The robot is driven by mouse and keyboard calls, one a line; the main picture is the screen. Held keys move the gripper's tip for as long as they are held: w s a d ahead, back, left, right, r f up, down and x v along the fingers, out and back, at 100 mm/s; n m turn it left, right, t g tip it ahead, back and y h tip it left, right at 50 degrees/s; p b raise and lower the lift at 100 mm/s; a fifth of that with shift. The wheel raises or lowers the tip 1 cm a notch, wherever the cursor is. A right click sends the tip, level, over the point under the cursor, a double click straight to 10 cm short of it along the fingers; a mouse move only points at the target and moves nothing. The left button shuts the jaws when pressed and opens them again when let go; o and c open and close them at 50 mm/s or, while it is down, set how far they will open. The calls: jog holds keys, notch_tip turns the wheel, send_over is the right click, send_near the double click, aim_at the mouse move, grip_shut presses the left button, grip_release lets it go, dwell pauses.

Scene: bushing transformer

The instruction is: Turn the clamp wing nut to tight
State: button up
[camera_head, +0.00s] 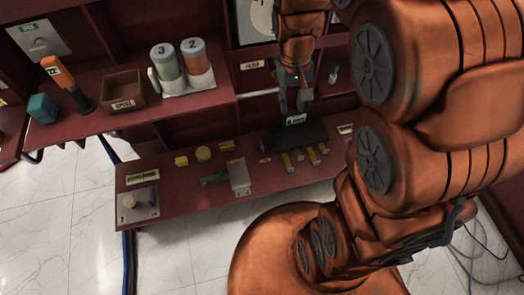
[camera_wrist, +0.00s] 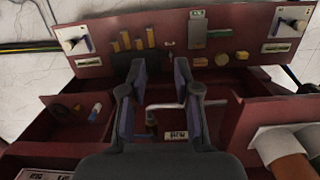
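I cannot clearly make out the clamp wing nut in either view. A tiny pinkish part (camera_wrist: 169,44) lies on the lower shelf in the wrist view, too small to identify. My gripper (camera_wrist: 159,72) is open, its two dark fingers apart with nothing visible between them. In the head view my gripper (camera_head: 293,104) points down above the back of the lower shelf (camera_head: 190,200), near a dark block (camera_head: 297,134). A pale bent rod (camera_wrist: 180,105) shows between and beyond the fingers in the wrist view.
The lower shelf holds several yellow pieces (camera_head: 299,154), a grey upright plate (camera_head: 240,178) and a knob panel (camera_head: 138,203). On the upper left shelf stand two numbered cylinders (camera_head: 182,62), a brown box (camera_head: 124,90), an orange-handled tool (camera_head: 60,72) and a teal block (camera_head: 42,108).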

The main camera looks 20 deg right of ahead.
jog(key=w+f+b, duration=0.6)
jog(key=w+f, duration=0.1)
jog(key=f, duration=0.4)
jog(key=w+f+b, duration=0.5)
jog(key=w+f, duration=0.1)
jog(key=f, duration=0.6)
jog(key=t+b, duration=0.1)
jog(key=b, duration=1)
send_over(262, 146)
jog(key=shift+n, duration=0.4)
jog(key=f, duration=2.4)
jog(key=shift+w+d+f, duration=0.1)
jog(key=shift+w+d, duration=0.05)
jog(key=shift+w, duration=0.15)
jog(key=shift+f+b, duration=1.1)
jog(key=shift+f, duration=2.75)
grip_shut()
